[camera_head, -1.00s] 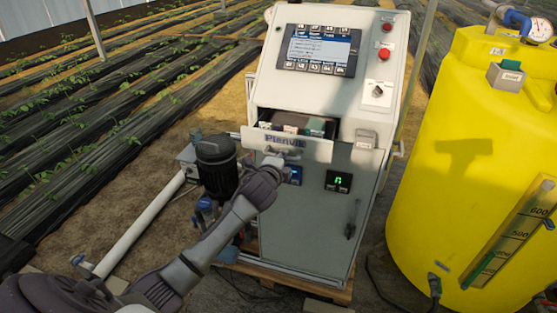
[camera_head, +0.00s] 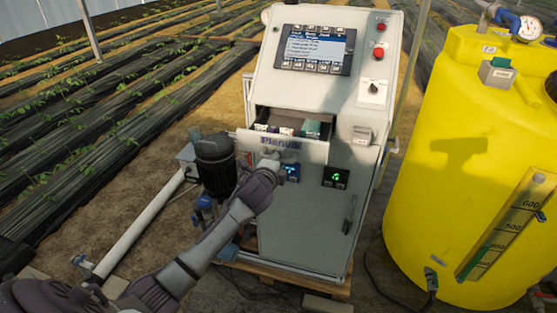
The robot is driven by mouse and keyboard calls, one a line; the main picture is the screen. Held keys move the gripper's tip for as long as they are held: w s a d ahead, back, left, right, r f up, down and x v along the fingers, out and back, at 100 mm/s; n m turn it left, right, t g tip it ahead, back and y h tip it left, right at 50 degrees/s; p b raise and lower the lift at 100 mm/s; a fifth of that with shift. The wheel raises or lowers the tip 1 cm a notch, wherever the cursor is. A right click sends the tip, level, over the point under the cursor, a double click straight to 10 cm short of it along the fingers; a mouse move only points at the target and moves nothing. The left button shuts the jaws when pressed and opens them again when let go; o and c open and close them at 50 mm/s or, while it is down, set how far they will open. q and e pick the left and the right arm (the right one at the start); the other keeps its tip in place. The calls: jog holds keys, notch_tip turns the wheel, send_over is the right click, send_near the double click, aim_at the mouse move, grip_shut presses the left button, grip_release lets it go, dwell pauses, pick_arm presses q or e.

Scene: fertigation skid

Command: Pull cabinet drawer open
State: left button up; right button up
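The white-grey control cabinet (camera_head: 300,220) stands in the middle of the head view on a wooden pallet. Its drawer (camera_head: 312,150), with a label on the front, is pulled partly out below the sloped panel. Several small boxes and a teal item (camera_head: 312,128) show inside it. My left gripper (camera_head: 271,163) is at the lower left-middle of the drawer front, at the handle area. Its fingers are small and partly hidden by the wrist, so I cannot tell whether they are closed on a handle. My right gripper is out of view.
A yellow tank (camera_head: 450,160) with a level scale fills the right side. A dark pump motor (camera_head: 215,165) and a white pipe (camera_head: 140,225) stand left of the cabinet. A cable lies on the ground between cabinet and tank. Planted rows lie behind.

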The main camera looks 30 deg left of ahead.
pick_arm(q)
jog(key=v, duration=1.2)
dwell(0.4)
